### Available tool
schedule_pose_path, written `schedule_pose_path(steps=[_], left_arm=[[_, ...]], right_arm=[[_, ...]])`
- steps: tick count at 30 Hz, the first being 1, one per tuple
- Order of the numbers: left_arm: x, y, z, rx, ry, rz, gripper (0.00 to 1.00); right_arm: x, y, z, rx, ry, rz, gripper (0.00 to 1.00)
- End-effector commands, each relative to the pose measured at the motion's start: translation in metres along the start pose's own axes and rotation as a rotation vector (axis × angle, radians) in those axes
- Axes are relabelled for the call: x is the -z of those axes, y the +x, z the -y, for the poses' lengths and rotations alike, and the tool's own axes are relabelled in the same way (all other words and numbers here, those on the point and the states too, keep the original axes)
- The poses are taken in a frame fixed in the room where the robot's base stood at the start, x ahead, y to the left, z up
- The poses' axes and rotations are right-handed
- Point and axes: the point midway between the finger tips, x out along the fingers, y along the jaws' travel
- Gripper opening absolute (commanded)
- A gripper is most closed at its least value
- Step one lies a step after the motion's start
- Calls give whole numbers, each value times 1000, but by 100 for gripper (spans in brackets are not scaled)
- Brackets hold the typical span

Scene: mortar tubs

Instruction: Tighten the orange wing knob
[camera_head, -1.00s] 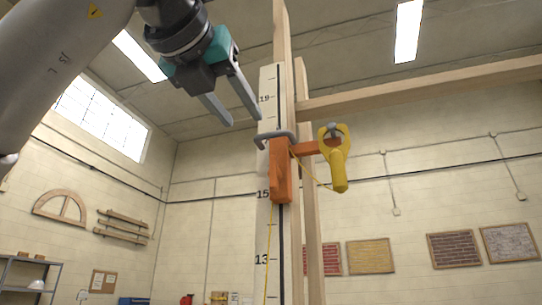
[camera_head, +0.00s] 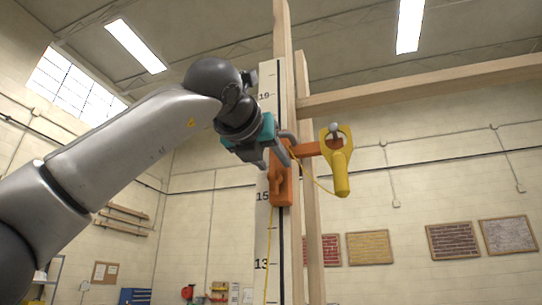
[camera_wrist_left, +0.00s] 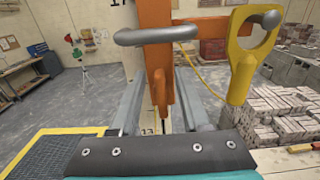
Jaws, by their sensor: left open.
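The orange wing knob (camera_wrist_left: 158,88) hangs in front of an orange clamp (camera_wrist_left: 155,18) on the tall marked staff, and shows in the head view (camera_head: 274,173) just below my gripper. My left gripper (camera_head: 272,160) is in front of the staff, at the clamp. In the left wrist view its two fingers (camera_wrist_left: 160,98) stand apart, one on each side of the knob, with gaps visible; contact cannot be told. A grey hook-shaped bar (camera_wrist_left: 155,35) crosses above the fingers. My gripper hides part of the clamp in the head view. My right gripper is in neither view.
A yellow ring-ended holder (camera_head: 341,172) sticks out right of the clamp on an orange arm. A yellow cord runs down the staff (camera_head: 264,225). Wooden posts (camera_head: 311,225) and a horizontal timber (camera_head: 420,88) stand behind. Stacked bricks (camera_wrist_left: 285,115) lie beyond, at the right.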

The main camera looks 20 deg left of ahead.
Motion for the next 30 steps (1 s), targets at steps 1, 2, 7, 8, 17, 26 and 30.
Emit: schedule_pose_path(steps=[1,2,7,8,17,26,30], left_arm=[[0,1,0,0,1,0,46],[0,1,0,0,1,0,46],[0,1,0,0,0,0,46],[0,1,0,0,0,0,43],[0,0,0,0,0,0,9],[0,0,0,0,0,0,0],[0,0,0,0,0,0,0]], right_arm=[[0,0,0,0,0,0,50],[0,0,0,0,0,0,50],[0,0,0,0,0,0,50],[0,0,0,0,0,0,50],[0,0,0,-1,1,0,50],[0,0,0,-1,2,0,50],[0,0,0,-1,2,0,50]])
